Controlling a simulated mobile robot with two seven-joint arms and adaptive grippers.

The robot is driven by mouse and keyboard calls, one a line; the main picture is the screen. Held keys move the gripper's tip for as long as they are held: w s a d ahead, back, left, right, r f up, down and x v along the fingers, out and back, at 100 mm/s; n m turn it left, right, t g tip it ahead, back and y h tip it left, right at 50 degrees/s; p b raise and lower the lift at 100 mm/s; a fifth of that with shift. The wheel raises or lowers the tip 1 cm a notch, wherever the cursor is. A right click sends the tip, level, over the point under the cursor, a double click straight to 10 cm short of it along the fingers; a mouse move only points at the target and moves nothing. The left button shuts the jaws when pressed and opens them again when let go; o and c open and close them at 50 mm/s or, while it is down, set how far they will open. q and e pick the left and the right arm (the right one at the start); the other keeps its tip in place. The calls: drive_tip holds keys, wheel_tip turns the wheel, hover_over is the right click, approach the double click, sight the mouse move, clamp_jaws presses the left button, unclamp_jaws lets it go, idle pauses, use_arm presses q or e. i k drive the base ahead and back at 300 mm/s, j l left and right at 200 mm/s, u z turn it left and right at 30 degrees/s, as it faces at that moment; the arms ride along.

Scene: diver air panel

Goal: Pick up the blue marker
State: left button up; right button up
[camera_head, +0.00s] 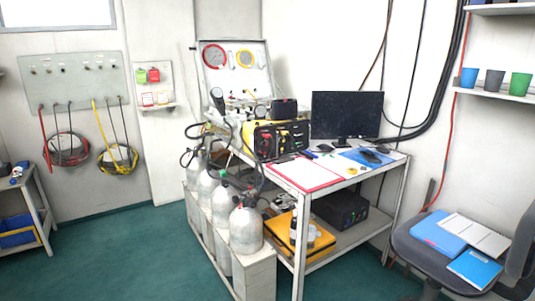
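Small dark blue items lie on the white table (335,182), between the red-edged paper (306,174) and the monitor (347,115). One short blue item (310,154) there may be the blue marker, but it is too small to be sure. Another small dark item (325,147) lies just behind it, to the right. Neither of my grippers shows in the head view.
A yellow and black unit (278,139) stands at the table's left. A blue pad (360,157) with a dark mouse (371,156) lies to the right. Grey cylinders (246,228) stand before the table's left side. A chair (432,262) stands at right; green floor is open in front.

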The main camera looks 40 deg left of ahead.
sight(313, 155)
drive_tip(key=i+j+u, duration=0.5)
drive_tip(key=i, duration=0.3)
drive_tip(key=i+j+u, duration=0.25)
drive_tip(key=i, duration=0.15)
drive_tip(key=i+j+u, duration=0.1)
drive_tip(key=i+u, duration=0.15)
drive_tip(key=i, duration=0.15)
drive_tip(key=i+l, duration=0.1)
drive_tip(key=i, duration=0.15)
